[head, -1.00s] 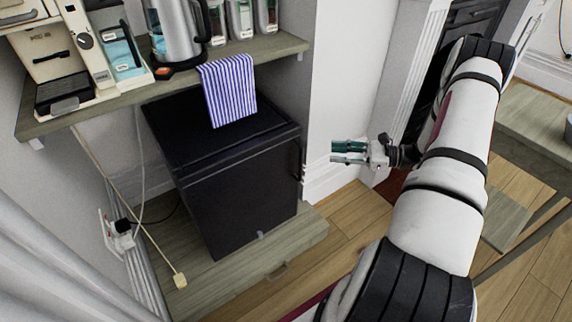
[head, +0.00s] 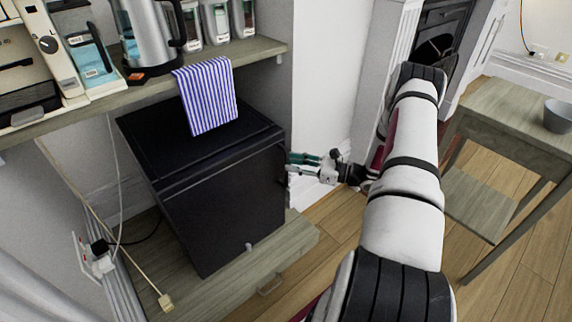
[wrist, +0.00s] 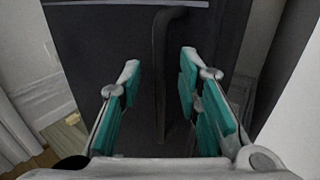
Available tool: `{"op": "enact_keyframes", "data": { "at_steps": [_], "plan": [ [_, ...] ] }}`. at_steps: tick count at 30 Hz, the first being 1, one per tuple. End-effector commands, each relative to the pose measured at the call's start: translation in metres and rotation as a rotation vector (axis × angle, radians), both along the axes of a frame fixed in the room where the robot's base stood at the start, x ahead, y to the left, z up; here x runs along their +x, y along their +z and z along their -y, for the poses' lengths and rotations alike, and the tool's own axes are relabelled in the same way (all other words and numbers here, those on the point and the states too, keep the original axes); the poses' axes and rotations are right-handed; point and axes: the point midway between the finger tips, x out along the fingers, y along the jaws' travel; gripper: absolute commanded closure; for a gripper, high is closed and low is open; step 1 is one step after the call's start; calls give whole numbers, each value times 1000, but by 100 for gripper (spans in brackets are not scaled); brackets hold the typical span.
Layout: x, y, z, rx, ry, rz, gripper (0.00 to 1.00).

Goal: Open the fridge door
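The small black fridge (head: 225,205) stands on a low wooden platform under a shelf, and its door looks shut. In the wrist view the dark door (wrist: 95,50) fills the middle, with a long vertical black handle (wrist: 160,75) on it. My gripper (head: 290,164) is at the fridge's right side, by the door edge. In the wrist view my gripper (wrist: 160,68) is open, with its teal-padded fingers on either side of the handle and gaps to it. I cannot tell how deep the handle sits between the fingers.
The wooden shelf (head: 262,50) above holds a kettle (head: 148,35), a coffee machine and canisters, and a striped towel (head: 207,97) hangs over its edge. A wooden table (head: 515,115) with a grey bowl (head: 558,115) stands at right. Bare floor lies before the platform.

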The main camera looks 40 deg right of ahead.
Motion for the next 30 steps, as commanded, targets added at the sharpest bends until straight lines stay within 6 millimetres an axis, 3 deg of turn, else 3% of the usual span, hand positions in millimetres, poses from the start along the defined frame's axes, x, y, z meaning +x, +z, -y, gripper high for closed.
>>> {"op": "enact_keyframes", "data": {
  "at_steps": [7, 18, 22, 30],
  "plan": [
    [22, -1, -16, -1, 0, -1, 69],
    [26, 0, -19, -1, 0, -1, 69],
    [26, 0, -18, -1, 0, -1, 98],
    [25, 0, -18, -1, -1, -1, 100]
  ]
}}
